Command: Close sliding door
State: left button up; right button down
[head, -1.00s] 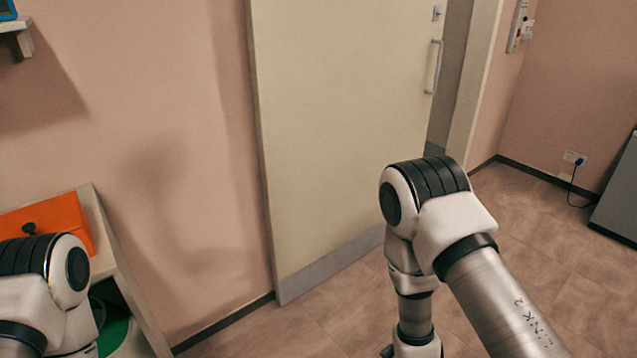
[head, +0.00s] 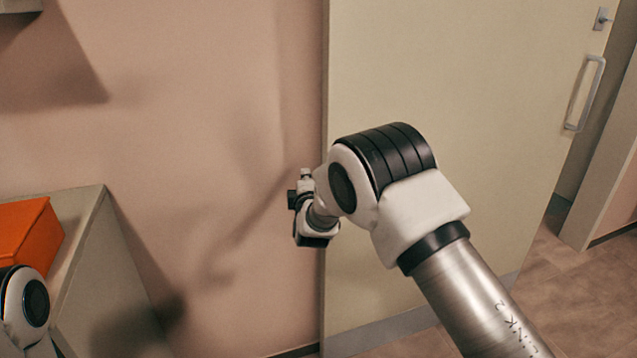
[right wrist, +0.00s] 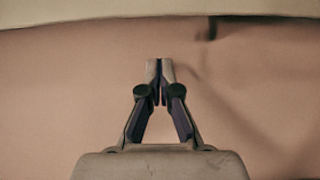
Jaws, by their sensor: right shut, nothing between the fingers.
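The sliding door (head: 455,130) is a cream panel with a grey strip along its bottom. It hangs in front of the pink wall. Its metal handle (head: 585,93) is near its right edge, and a gap with grey and floor shows right of the door. In the right wrist view, my right gripper (right wrist: 160,72) is shut and empty, with pink wall behind it and a cream band, likely the door (right wrist: 120,11), across the top. In the head view my right wrist is by the door's left edge; its fingertips are hidden. My left gripper is out of view.
An orange box (head: 28,235) sits on a light cabinet (head: 78,215) at the left. My left arm shows at the lower left corner. A pale wall end or frame (head: 607,190) stands right of the gap. The wall between cabinet and door is bare.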

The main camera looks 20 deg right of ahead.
jog(key=d, duration=0.3)
jog(key=shift+d+f, duration=0.1)
jog(key=shift+d, duration=0.15)
jog(key=shift+d, duration=0.2)
